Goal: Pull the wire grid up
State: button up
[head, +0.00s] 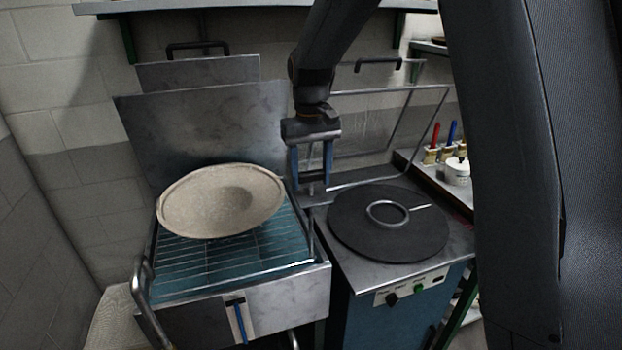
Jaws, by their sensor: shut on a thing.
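The wire grid (215,265) lies over the blue-green basin of the steel box at the left. A wide beige felt hat (190,205) rests on it and hides its back part. My gripper (312,186) points down at the grid's right back side, just right of the hat. Its two blue fingers are shut on what looks like an upright part of the grid's frame. The exact contact at the fingertips is small and hard to make out.
A steel lid (205,125) stands open behind the hat. At the right is a round black plate (350,225) with a metal ring (369,213) on it, and a wire frame (400,120) stands behind it. A shelf (240,4) hangs above. A white pot (457,176) stands far right.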

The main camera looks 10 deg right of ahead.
jog(key=shift+w+r, duration=0.15)
jog(key=shift+r, duration=0.25)
jog(key=o, duration=1.4)
jog(key=shift+o, duration=0.5)
jog(key=shift+f, duration=0.1)
jog(key=shift+r+b, duration=1.35)
jog(key=shift+r, duration=2.6)
